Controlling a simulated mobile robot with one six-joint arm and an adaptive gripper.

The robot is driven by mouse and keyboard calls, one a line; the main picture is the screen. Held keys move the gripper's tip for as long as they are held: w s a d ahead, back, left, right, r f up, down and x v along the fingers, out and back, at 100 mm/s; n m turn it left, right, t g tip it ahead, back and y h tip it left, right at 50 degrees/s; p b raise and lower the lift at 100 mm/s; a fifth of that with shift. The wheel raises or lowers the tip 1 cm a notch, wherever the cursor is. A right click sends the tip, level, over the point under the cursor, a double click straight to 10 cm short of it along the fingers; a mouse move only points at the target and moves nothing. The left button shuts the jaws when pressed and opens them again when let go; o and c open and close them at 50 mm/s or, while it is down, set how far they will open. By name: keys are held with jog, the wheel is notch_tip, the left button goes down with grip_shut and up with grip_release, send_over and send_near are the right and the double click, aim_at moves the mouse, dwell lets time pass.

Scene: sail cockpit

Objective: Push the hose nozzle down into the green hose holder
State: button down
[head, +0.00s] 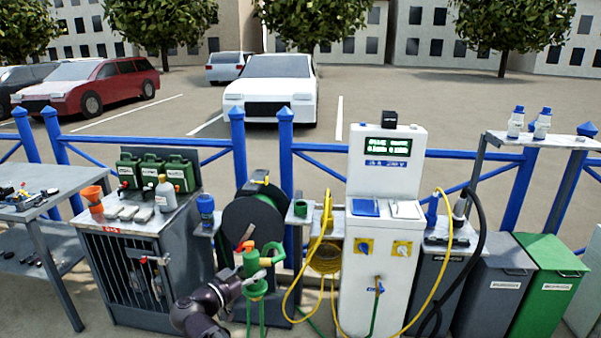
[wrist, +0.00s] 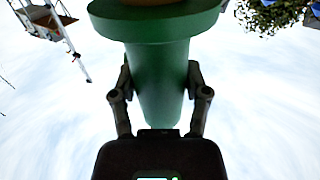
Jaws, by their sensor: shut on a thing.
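The hose nozzle (head: 252,268) is green with an orange top and is held upright in front of the hose reel. My gripper (head: 250,283) is shut on its green body. In the wrist view the nozzle (wrist: 160,75) is a tapered green body with a wide collar, with the fingers of my gripper (wrist: 160,95) on both sides. The green hose holder (head: 300,208) appears to be the small green cup on a narrow grey shelf, right of the reel. The nozzle is lower in the picture and left of it, apart from it.
The dark hose reel (head: 252,222) stands behind the nozzle. A yellow cable (head: 325,257) hangs on the white service pillar (head: 385,215) right of the holder. A grey cabinet (head: 150,235) with green canisters (head: 152,172) stands left. A blue railing (head: 240,150) runs behind.

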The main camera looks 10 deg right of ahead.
aim_at(253, 250)
notch_tip(253, 250, up, 6)
jog(key=p, duration=0.4)
jog(key=shift+f, duration=0.1)
